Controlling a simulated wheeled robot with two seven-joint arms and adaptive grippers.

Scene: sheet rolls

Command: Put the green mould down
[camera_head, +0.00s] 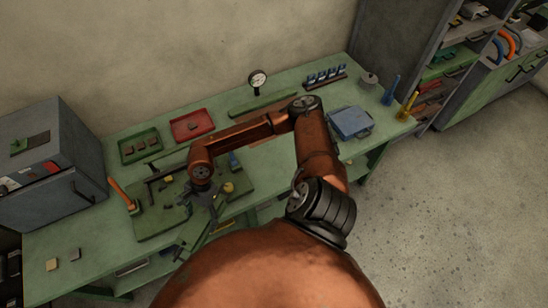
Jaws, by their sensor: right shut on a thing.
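My right gripper (207,208) hangs over the green work board (152,226) at the front left of the bench. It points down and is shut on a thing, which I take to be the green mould. The held thing is small and dark here, and the gripper largely hides it, so its shape and any gap to the board cannot be told. My left gripper is not in view.
The green bench (85,240) carries a green tray (140,147), a red tray (192,125), a dial gauge (258,79) and a blue box (350,122). An orange-handled tool (122,194) lies at the board's left edge. A grey cabinet (50,165) stands left.

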